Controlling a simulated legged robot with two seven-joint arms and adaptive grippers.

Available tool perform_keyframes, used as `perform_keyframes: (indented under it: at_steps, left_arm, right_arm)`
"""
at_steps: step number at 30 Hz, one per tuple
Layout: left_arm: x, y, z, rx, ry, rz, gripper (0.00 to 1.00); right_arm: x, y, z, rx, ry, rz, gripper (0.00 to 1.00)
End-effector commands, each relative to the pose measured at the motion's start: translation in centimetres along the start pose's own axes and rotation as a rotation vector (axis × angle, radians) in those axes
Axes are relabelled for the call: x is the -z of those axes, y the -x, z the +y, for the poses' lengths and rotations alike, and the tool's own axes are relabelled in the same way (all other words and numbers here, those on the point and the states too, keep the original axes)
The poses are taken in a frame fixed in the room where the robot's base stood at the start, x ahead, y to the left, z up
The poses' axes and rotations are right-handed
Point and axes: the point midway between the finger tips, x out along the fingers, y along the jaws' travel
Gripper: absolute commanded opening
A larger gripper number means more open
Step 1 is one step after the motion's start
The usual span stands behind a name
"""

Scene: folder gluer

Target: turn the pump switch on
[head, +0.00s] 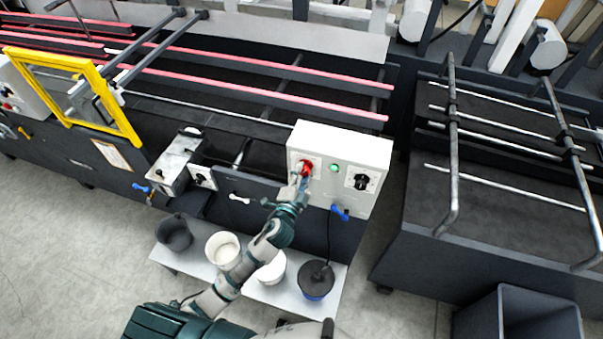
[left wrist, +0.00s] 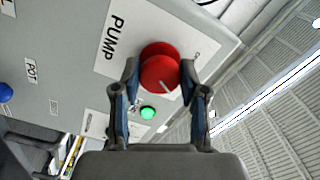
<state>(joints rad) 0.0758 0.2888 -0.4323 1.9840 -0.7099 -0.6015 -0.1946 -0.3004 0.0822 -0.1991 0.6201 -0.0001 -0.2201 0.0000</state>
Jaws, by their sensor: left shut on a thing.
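The pump switch is a round red knob (head: 306,167) on the front of a white control box (head: 345,146) in the head view. In the left wrist view the red knob (left wrist: 160,66) sits beside a white label reading PUMP, with a short pale line slanting across its face. My left gripper (head: 302,176) reaches up to the knob and is shut on it. In the left wrist view its two fingers (left wrist: 160,84) stand on either side of the knob. My right gripper is not in view.
A green button (head: 334,168) and a black switch (head: 361,182) are on the same box, right of the knob. A blue-handled valve (head: 340,212) is below. A shelf underneath holds several pots, including a dark one (head: 316,281). A yellow frame (head: 128,128) stands left.

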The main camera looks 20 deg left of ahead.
Motion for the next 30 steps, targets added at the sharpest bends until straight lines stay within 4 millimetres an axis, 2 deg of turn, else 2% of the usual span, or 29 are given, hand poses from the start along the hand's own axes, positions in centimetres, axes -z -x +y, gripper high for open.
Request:
perform_keyframes:
  at_steps: [9, 23, 24, 27, 30]
  left_arm:
    - [-0.06, 0.07, 0.37, -0.007, -0.097, -0.001, 0.08]
    - [-0.09, 0.10, 0.48, -0.009, -0.111, -0.002, 0.08]
    - [-0.09, 0.10, 0.49, -0.010, -0.111, -0.002, 0.45]
    - [-0.07, 0.09, 0.45, -0.009, -0.110, -0.001, 0.68]
    - [-0.05, 0.07, 0.34, -0.007, -0.110, -0.001, 0.68]
  right_arm:
    - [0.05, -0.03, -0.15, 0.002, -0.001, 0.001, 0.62]
    - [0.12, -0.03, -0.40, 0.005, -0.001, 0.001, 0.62]
    - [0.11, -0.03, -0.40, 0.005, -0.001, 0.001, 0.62]
    - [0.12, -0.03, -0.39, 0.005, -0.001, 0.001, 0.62]
    - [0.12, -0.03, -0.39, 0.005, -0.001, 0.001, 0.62]
